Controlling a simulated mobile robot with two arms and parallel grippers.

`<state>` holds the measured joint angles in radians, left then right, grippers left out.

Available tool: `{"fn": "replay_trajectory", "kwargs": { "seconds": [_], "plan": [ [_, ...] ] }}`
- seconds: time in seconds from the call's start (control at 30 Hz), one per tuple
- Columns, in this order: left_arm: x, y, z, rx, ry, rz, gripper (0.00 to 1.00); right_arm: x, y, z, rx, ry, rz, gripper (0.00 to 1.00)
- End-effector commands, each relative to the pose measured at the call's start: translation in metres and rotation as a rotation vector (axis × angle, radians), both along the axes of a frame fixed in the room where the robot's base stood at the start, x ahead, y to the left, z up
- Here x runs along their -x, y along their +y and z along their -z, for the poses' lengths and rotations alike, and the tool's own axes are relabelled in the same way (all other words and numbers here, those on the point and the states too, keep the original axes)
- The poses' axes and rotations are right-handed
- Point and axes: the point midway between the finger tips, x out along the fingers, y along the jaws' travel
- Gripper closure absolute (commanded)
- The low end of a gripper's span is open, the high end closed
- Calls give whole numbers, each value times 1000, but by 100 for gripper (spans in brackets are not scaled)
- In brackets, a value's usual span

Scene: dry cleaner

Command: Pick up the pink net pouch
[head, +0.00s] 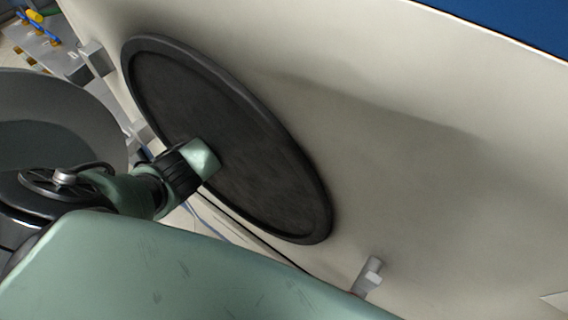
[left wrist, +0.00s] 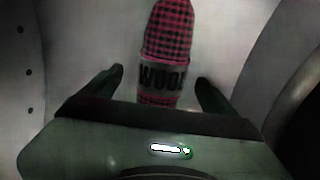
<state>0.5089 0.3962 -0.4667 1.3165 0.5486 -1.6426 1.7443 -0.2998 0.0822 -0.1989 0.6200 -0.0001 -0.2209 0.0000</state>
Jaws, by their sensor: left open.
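The pink net pouch (left wrist: 162,70), a pink and black checked roll with a grey band lettered "WOOL", lies in the left wrist view on a pale surface. My left gripper (left wrist: 160,76) is open, with one finger on each side of the pouch's near, banded end. Gaps show between the fingers and the pouch. The pouch's lowest part is hidden behind the gripper body. The pouch is not visible in the head view, which shows my left arm but no clear view of its fingers. My right gripper is not in view.
In the left wrist view, a pale wall with dark holes (left wrist: 28,72) rises at left and a dark curved rim (left wrist: 300,105) at right.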

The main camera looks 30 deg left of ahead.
Motion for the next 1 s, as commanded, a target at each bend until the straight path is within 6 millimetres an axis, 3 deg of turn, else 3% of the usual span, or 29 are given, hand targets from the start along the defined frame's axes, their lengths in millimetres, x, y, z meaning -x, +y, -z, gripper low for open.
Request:
{"fn": "replay_trajectory", "kwargs": {
  "seconds": [0.3,0.63,0.9,0.93,1.0],
  "plan": [
    [4,0,44,0,2,0,11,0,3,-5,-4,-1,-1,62],
    [3,0,52,-1,-1,2,11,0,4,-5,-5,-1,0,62],
    [3,0,52,-1,-1,1,86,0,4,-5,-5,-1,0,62],
    [3,0,52,-1,-1,1,93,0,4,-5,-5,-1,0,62],
    [3,-1,52,0,-2,1,93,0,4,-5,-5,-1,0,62]
  ]
}}
